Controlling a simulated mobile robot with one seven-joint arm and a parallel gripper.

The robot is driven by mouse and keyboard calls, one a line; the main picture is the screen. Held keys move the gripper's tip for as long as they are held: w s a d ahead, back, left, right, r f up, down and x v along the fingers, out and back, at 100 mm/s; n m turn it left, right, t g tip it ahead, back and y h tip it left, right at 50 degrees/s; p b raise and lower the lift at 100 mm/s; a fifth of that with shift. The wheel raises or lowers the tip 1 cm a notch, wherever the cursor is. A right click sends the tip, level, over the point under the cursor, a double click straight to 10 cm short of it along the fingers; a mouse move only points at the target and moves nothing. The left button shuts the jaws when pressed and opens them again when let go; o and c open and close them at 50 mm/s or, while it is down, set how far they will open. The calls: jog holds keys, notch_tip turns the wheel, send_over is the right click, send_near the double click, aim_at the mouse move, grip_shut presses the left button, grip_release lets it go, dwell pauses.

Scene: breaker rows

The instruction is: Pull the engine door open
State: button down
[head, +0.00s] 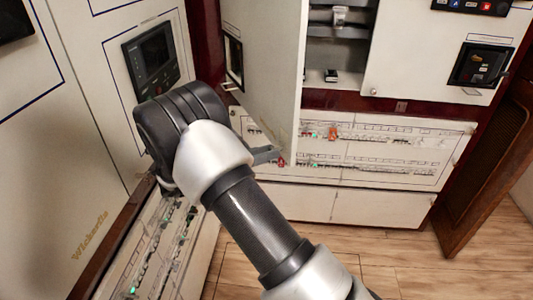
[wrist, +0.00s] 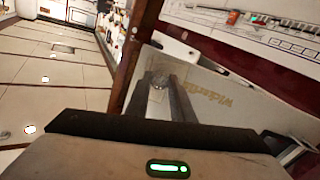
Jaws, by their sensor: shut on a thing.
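The engine door appears to be the tall white door (head: 268,55) standing ajar in the head view, with shelves showing to its right. My gripper is mostly hidden behind my own arm there; a grey part of it (head: 265,154) shows by the door's lower edge. The knob stands in front of a pale panel (wrist: 225,103) with gold lettering. I cannot tell for certain that this panel is the same door.
The open compartment (head: 337,50) holds small items on shelves. Breaker rows (head: 385,150) run below it. A panel with a dark screen (head: 152,58) stands at left, above another breaker row (head: 160,245). A brown wooden panel (head: 490,150) stands at right. The wood floor (head: 400,260) is clear.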

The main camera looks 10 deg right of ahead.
jog(key=shift+r, duration=0.15)
jog(key=c, duration=1.5)
grip_release()
jog(key=shift+c, duration=0.2)
jog(key=p, duration=0.2)
send_near(285, 117)
jog(key=x, duration=0.4)
jog(key=shift+w+d, duration=0.1)
jog(key=shift+d, duration=0.05)
jog(key=shift+c, duration=0.2)
